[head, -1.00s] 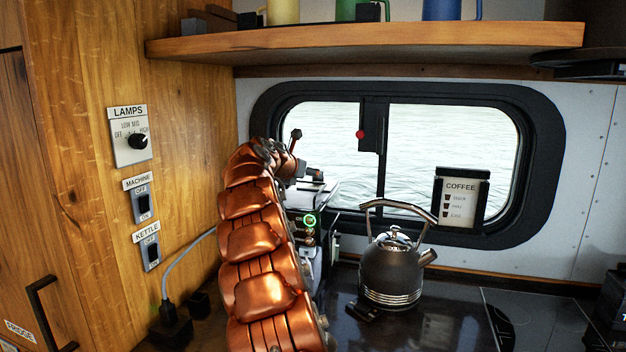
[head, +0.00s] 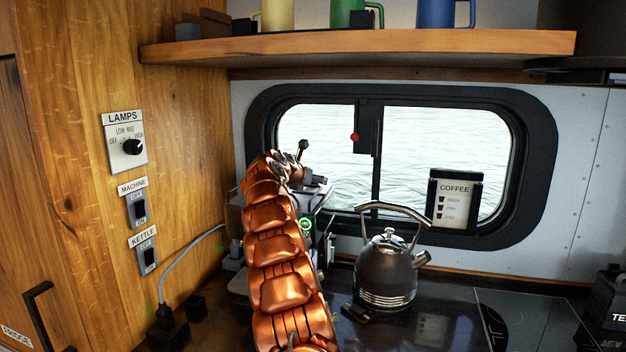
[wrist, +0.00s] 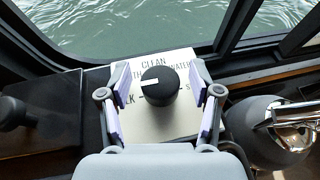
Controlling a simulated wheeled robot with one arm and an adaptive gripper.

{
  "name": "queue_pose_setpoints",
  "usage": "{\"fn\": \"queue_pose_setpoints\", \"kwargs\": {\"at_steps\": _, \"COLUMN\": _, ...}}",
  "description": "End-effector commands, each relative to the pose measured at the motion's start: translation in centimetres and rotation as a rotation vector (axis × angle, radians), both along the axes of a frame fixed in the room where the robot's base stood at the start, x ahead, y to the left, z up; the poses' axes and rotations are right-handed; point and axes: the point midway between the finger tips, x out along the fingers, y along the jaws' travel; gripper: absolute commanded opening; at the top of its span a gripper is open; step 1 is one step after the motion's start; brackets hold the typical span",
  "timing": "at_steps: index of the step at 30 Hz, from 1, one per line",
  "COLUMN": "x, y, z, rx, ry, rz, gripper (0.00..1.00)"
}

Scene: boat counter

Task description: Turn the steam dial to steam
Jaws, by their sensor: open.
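The steam dial (wrist: 158,86) is a round black knob with a white pointer mark, on a pale labelled plate (wrist: 180,127) in the wrist view. The mark points left, slightly down, toward letters reading "LK". "CLEAN" and "WATER" show above the knob, and an "S" shows at right, the rest hidden by a finger. My gripper (wrist: 160,100) is open, one finger on each side of the knob with gaps on both sides. I cannot tell its height over the knob. In the head view my copper arm covers much of the coffee machine (head: 237,284); the dial cannot be made out there.
A dark kettle (head: 386,272) stands right of the machine; it also shows in the wrist view (wrist: 268,130). A window (head: 440,140) and a coffee card (head: 454,202) are behind. A shelf (head: 360,46) with mugs hangs above. Wall switches (head: 137,208) are at left.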

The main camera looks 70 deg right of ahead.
Motion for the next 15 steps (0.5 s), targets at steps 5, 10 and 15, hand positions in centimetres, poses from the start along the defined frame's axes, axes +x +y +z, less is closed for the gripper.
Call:
{"fn": "queue_pose_setpoints", "kwargs": {"at_steps": 5, "x": -0.01, "y": -0.04, "z": 0.02, "rx": -0.001, "ry": 0.000, "rz": 0.000, "gripper": 0.64}}
{"fn": "queue_pose_setpoints", "kwargs": {"at_steps": 10, "x": -0.01, "y": -0.03, "z": 0.02, "rx": -0.001, "ry": -0.001, "rz": 0.000, "gripper": 0.55}}
{"fn": "queue_pose_setpoints", "kwargs": {"at_steps": 15, "x": -0.01, "y": -0.02, "z": 0.03, "rx": -0.001, "ry": -0.001, "rz": 0.000, "gripper": 0.38}}
